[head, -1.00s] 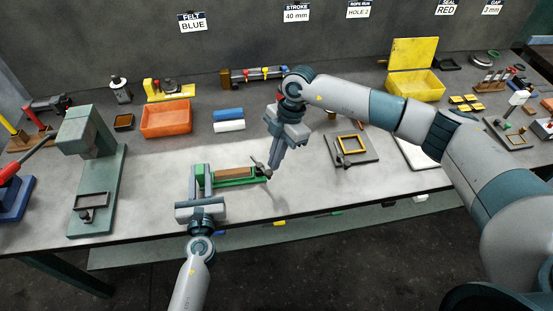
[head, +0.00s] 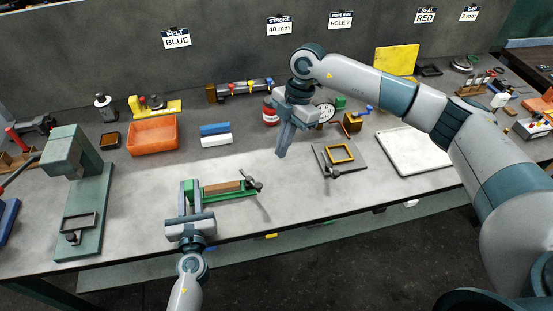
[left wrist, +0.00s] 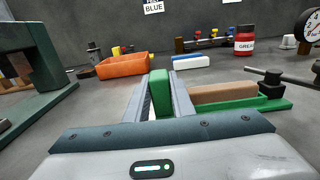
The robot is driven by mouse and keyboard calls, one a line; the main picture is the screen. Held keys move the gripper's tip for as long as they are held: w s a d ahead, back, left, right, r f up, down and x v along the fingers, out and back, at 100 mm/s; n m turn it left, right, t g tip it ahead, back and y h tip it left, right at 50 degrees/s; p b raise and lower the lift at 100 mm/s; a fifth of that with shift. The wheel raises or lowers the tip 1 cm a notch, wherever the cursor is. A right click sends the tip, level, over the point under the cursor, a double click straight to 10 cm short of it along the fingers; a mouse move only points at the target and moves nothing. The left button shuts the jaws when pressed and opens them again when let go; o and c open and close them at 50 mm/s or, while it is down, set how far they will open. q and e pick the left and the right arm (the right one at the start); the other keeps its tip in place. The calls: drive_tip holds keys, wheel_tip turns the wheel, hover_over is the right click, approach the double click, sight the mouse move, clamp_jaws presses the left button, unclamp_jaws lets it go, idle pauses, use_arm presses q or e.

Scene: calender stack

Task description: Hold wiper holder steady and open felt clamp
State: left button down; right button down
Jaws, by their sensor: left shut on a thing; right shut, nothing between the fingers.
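The wiper holder (head: 232,195) is a long green channel on the grey bench, with a brown strip (head: 222,187) lying in it. My left gripper (head: 190,186) is shut on the green block at its left end; the left wrist view shows this block (left wrist: 159,93) between the fingers. The felt clamp (head: 252,182), a dark post with a bar handle, stands at the holder's right end; its handle (left wrist: 273,77) also shows in the left wrist view. Whether the clamp is loose cannot be told. My right gripper (head: 282,153) is shut and empty, above and right of the clamp, apart from it.
A green press (head: 85,205) stands left. Bench around the holder is clear.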

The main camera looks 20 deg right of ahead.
drive_tip(key=shift+v, duration=1.65)
drive_tip(key=shift+s, duration=0.1)
use_arm(q)
drive_tip(key=c, duration=1.4)
unclamp_jaws()
drive_tip(key=shift+c, duration=0.2)
drive_tip(key=s, duration=1.2)
drive_tip(key=shift+a, duration=0.25)
drive_tip(key=shift+s, duration=0.1)
use_arm(e)
drive_tip(key=shift+s, duration=0.1)
